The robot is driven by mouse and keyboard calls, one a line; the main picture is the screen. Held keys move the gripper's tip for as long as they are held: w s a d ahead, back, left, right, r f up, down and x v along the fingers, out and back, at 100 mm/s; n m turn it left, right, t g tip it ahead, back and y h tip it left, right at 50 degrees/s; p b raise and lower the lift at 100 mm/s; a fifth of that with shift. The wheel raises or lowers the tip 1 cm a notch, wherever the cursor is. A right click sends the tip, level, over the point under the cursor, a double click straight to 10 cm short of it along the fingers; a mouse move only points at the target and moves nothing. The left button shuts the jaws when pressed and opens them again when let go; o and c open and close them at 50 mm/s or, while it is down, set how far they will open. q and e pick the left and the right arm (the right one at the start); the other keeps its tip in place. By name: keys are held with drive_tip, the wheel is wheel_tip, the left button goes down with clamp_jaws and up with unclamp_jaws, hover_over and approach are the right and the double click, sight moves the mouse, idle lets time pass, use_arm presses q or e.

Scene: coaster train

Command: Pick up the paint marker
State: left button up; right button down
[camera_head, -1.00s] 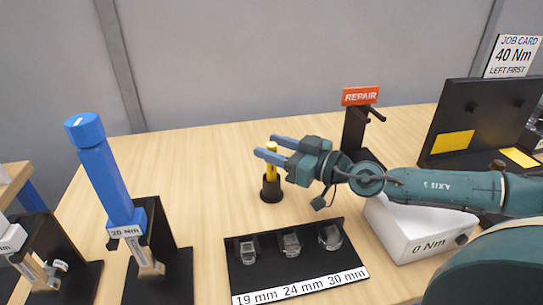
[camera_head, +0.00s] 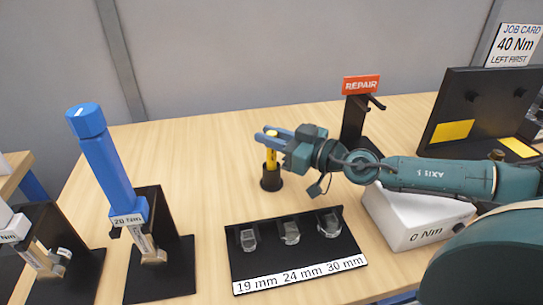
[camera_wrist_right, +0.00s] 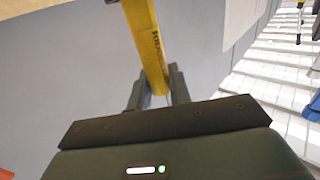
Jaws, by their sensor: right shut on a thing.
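The yellow paint marker (camera_head: 271,152) stands upright in a small black cup (camera_head: 271,180) on the wooden table in the head view. My right gripper (camera_head: 267,138) reaches in from the right and is shut on the marker near its top. In the right wrist view the yellow marker (camera_wrist_right: 147,45) runs up between the two fingers (camera_wrist_right: 157,88), and dark lettering shows on its side. The lower end of the marker is hidden by the cup in the head view. My left gripper is not in view.
A black tray (camera_head: 240,270) with several sockets lies in front of the cup. A blue torque wrench (camera_head: 108,175) stands on a black stand at the left. A REPAIR stand (camera_head: 355,125) and a white box (camera_head: 400,225) are to the right, near my right arm.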

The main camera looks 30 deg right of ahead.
wheel_tip(320, 180, up, 9)
drive_tip(key=p, duration=0.4)
drive_tip(key=shift+f, duration=0.1)
drive_tip(key=shift+r, duration=0.4)
drive_tip(key=shift+r+p, duration=0.25)
drive_tip(key=shift+p, duration=0.1)
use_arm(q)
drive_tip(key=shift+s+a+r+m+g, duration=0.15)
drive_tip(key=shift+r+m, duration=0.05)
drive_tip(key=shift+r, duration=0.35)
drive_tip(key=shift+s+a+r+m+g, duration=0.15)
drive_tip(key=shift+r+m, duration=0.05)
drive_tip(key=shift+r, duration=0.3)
use_arm(e)
drive_tip(key=c, duration=1.8)
unclamp_jaws()
drive_tip(key=shift+c, duration=0.2)
drive_tip(key=c, duration=0.3)
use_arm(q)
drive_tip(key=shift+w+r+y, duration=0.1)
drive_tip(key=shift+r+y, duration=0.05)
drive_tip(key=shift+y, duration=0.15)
